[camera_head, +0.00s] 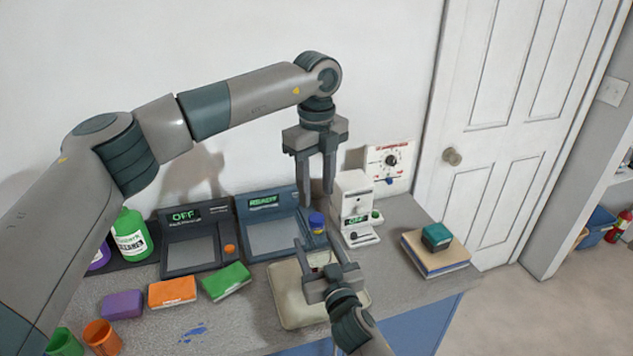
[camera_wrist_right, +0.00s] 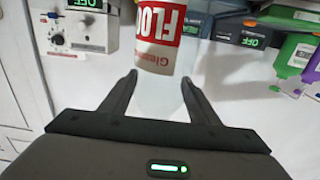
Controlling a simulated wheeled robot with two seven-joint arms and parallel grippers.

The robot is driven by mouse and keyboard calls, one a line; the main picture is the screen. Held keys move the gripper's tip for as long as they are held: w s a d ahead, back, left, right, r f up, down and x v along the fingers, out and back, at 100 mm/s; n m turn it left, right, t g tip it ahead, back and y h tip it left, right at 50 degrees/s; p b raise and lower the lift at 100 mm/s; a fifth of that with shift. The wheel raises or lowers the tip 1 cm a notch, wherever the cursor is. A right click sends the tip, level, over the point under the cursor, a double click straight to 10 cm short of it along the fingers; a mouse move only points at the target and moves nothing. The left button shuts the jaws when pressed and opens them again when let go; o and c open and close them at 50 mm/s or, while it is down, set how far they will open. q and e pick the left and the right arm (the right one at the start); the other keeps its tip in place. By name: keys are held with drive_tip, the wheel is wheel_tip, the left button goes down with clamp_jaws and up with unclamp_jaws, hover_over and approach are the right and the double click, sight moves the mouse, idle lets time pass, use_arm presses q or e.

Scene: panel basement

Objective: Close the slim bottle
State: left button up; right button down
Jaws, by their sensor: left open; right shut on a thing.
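The slim bottle (camera_wrist_right: 158,35) is pale with a red and white label, and shows upside down in the right wrist view. My right gripper (camera_head: 322,250) is shut on it, with a finger on each side (camera_wrist_right: 158,78). In the head view only a little of the bottle (camera_head: 319,259) shows between the fingers. My left gripper (camera_head: 321,200) is open and empty, pointing down above and behind the right one. A small blue round piece with a yellowish band (camera_head: 316,221) is just below its fingertips; I cannot tell whether it is the bottle's cap.
A beige mat (camera_head: 285,308) lies under my right gripper. Panels reading OFF (camera_head: 190,243) and READY (camera_head: 262,212), and a white device (camera_head: 352,200), stand behind. Purple, orange and green blocks lie at left, books with a green block (camera_head: 437,236) at right.

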sight(317, 217)
use_arm(q)
drive_tip(key=shift+f, duration=3.3)
clamp_jaws()
